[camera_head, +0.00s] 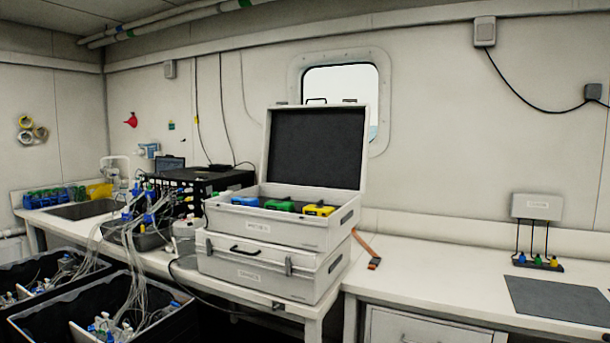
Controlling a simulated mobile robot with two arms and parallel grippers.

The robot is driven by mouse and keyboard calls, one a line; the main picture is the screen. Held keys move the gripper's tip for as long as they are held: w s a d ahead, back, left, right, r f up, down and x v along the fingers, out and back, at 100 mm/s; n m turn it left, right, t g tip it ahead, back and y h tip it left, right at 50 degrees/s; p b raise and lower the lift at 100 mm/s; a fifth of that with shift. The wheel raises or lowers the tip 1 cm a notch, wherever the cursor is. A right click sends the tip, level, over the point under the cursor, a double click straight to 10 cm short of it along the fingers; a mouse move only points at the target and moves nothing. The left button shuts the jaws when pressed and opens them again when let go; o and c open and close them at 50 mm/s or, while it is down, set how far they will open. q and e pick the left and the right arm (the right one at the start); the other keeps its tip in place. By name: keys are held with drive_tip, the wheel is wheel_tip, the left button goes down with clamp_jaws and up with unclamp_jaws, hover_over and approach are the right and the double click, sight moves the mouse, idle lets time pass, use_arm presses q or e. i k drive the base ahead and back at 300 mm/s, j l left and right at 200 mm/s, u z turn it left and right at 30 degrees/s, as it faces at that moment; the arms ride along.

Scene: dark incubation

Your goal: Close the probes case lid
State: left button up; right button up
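The probes case (270,233) is a pale grey box standing on top of another closed pale case on the bench. Its lid (358,148) stands open, upright at the back, with dark foam lining its inner face. Inside the case are a blue item (246,201), a green item (279,205) and a yellow item (319,210). The small label on the case front is too blurred to read surely. Neither of my grippers is in the head view.
The closed lower case (235,272) has a handle and latches. Left of the cases are a black rack unit (200,182) and bundles of cables. Dark open bins (100,310) stand at the lower left. The bench (415,268) to the right is mostly clear, with a dark mat (558,299).

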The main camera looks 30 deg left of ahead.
sight(325, 147)
drive_tip(key=u, duration=0.8)
drive_tip(key=i+l+u, duration=0.25)
drive_tip(key=u, duration=0.15)
drive_tip(key=i+l+u, duration=0.55)
drive_tip(key=l+u, duration=0.25)
drive_tip(key=i+l+u, duration=0.15)
drive_tip(key=l+u, duration=0.25)
